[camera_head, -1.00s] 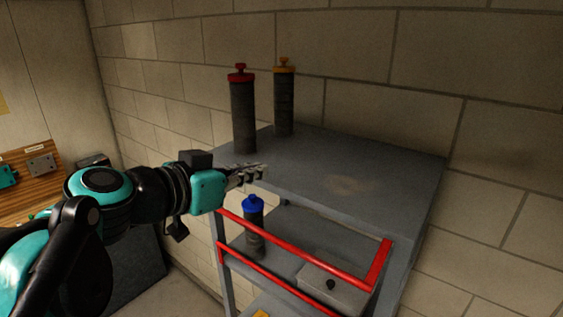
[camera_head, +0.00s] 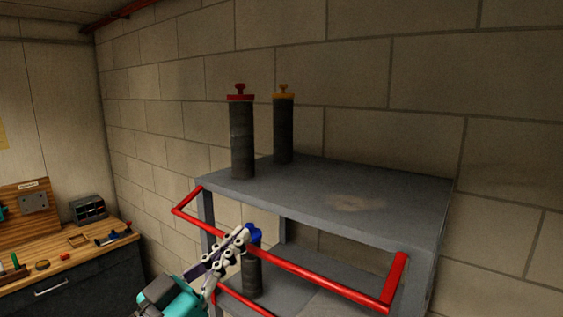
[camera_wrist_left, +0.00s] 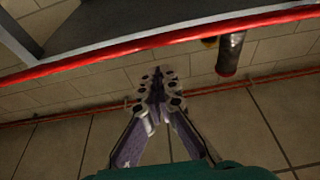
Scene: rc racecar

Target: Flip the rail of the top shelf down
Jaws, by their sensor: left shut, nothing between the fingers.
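The top shelf (camera_head: 300,200) is a grey slab on a grey shelf unit. Its red rail (camera_head: 330,287) projects from the front edge, with its long bar lower than the shelf surface. The rail crosses the upper part of the left wrist view (camera_wrist_left: 110,55). My left gripper (camera_head: 243,236) is shut and empty in front of the left part of the rail and overlaps it in the head view; contact cannot be told. Its closed fingertips show in the left wrist view (camera_wrist_left: 157,77). My right gripper is not in view.
A red-capped canister (camera_head: 242,140) and an orange-capped canister (camera_head: 284,130) stand on the top shelf. A blue-capped canister (camera_head: 252,275) stands on the shelf below, partly behind the gripper. A wooden workbench (camera_head: 70,262) is at left. A brick wall is behind.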

